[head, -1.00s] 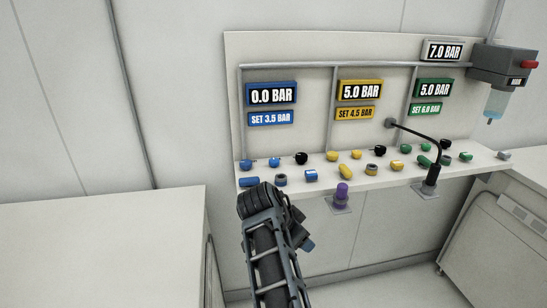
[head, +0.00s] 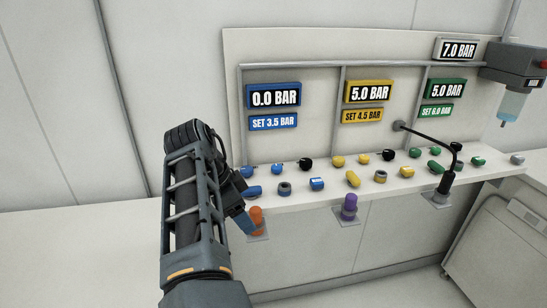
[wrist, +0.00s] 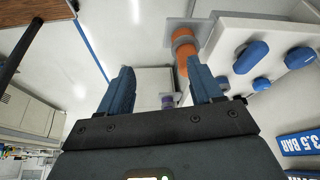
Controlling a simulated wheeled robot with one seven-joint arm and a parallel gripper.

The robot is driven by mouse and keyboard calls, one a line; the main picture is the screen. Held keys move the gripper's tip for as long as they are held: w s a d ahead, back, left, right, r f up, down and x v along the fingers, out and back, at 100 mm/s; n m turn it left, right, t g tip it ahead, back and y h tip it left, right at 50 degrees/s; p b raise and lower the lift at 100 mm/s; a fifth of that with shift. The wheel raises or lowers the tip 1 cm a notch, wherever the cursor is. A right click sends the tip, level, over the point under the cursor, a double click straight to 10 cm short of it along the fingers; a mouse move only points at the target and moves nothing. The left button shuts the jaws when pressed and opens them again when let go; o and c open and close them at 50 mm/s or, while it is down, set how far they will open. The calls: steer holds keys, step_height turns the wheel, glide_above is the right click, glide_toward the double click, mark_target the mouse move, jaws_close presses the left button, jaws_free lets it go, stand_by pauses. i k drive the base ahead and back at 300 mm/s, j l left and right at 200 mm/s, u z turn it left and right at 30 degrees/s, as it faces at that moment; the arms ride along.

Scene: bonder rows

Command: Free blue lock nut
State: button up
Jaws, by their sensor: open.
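Blue fittings stand on the ledge's left section: a blue-and-grey ring (head: 285,188) that looks like the lock nut, a blue elongated handle (head: 253,190), a blue-and-white block (head: 316,184) and a round blue knob (head: 277,169). Several blue pieces (wrist: 250,57) show at right in the wrist view; I cannot tell which is the nut. My gripper (head: 243,221) is at the ledge's front left, by the orange post (head: 256,220), with the blue pieces beyond it. In the wrist view my gripper (wrist: 161,76) is open, with nothing held between its blue fingers.
The orange post (wrist: 182,52) stands close to the right finger in the wrist view. A purple post (head: 349,208) and a bent black arm (head: 440,150) stand along the ledge. The blue display (head: 274,96) reads 0.0 BAR above a SET 3.5 BAR label (head: 273,121).

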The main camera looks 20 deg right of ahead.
mark_target(276, 169)
steer(key=i+l, duration=0.1)
steer(key=i, duration=0.65)
steer(key=i+l, duration=0.1)
steer(key=l, duration=0.4)
steer(key=i+l, duration=0.1)
steer(key=l, duration=0.4)
steer(key=l+z, duration=0.05)
